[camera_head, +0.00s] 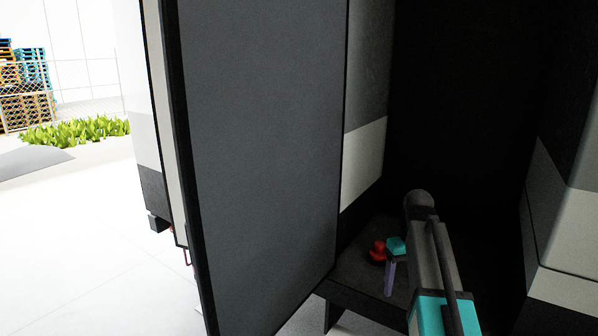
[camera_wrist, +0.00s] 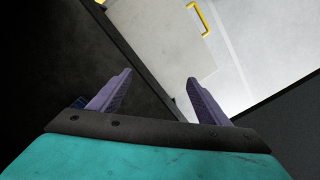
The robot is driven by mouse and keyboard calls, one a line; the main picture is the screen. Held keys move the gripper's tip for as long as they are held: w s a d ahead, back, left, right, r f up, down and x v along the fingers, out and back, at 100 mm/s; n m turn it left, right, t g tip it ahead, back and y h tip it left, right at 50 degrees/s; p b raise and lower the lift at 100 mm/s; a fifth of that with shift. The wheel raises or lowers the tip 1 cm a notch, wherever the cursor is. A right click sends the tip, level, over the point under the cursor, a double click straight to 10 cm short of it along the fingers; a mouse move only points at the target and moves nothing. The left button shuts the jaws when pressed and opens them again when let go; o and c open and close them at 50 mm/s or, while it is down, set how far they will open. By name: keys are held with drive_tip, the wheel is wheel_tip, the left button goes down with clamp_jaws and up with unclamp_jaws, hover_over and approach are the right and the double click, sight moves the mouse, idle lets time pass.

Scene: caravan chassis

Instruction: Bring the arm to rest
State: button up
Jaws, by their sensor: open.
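My arm reaches from the lower right of the head view into a dark recess, with its teal and grey links showing. My gripper (camera_head: 389,279) is partly seen there, with a purple finger pointing down beside a small red object. In the wrist view my gripper (camera_wrist: 159,76) shows two purple fingers spread apart with nothing between them. The red object (camera_head: 378,252) is just left of the gripper, over a dark ledge (camera_head: 358,262). I cannot tell whether the two touch.
A large dark grey panel (camera_head: 262,150) stands close on the left of my arm. A pale wall (camera_head: 570,215) bounds the right. The wrist view shows a yellow handle (camera_wrist: 204,18) near a light panel (camera_wrist: 165,40). Open pale floor (camera_head: 90,250) lies outside at left.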

drive_tip(key=s+a+f+g, duration=0.25)
drive_tip(key=s+f, duration=0.25)
drive_tip(key=f, duration=0.5)
drive_tip(key=s+a+f+n+g, duration=0.1)
drive_tip(key=s+a+f, duration=0.25)
drive_tip(key=f, duration=0.65)
drive_tip(key=s+a+f+g, duration=0.15)
drive_tip(key=s+f, duration=0.35)
drive_tip(key=f, duration=0.5)
drive_tip(key=s+a+f+m, duration=0.1)
drive_tip(key=s+a+f, duration=0.1)
drive_tip(key=s+f, duration=0.8)
drive_tip(key=s+a+f+m, duration=0.2)
drive_tip(key=s+a+f, duration=0.1)
drive_tip(key=s+f, duration=0.8)
drive_tip(key=shift+s, duration=2.25)
